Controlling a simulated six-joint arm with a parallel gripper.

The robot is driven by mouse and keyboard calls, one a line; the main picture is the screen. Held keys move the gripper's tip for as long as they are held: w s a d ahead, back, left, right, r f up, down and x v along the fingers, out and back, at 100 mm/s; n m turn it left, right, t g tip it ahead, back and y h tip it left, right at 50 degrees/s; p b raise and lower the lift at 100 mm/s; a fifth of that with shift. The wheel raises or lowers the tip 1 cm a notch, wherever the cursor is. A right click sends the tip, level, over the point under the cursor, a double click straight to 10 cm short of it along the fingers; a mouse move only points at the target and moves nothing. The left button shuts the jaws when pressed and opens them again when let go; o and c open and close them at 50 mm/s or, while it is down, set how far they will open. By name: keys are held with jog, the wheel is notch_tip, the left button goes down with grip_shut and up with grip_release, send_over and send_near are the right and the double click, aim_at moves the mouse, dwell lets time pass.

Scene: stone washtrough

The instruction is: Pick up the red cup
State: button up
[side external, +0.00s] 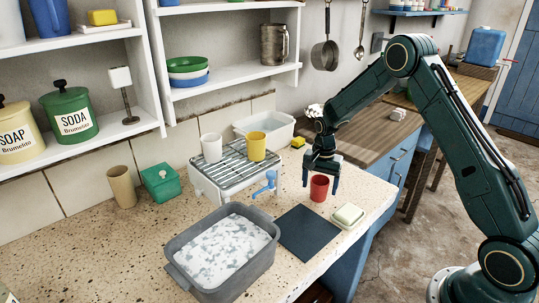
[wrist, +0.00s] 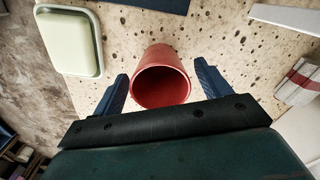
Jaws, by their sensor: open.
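The red cup (side external: 319,188) stands upright on the speckled stone counter, to the left of the arm's base. My gripper (side external: 320,183) is just above and around the cup, fingers pointing down. In the wrist view the red cup (wrist: 160,78) shows its open rim, between the two blue fingertips of my gripper (wrist: 162,85). Both fingers stand apart with a gap to the cup on each side. The gripper is open and holds nothing.
A soap dish (side external: 348,215) and a dark mat (side external: 307,232) lie close by in front. A grey basin (side external: 180,262) with foamy water stands left.

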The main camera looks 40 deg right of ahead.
jog(key=shift+f, duration=0.75)
jog(key=c, duration=1.1)
jog(key=shift+r, duration=0.1)
notch_tip(320, 180, up, 20)
jog(key=shift+f, duration=0.1)
dwell(0.3)
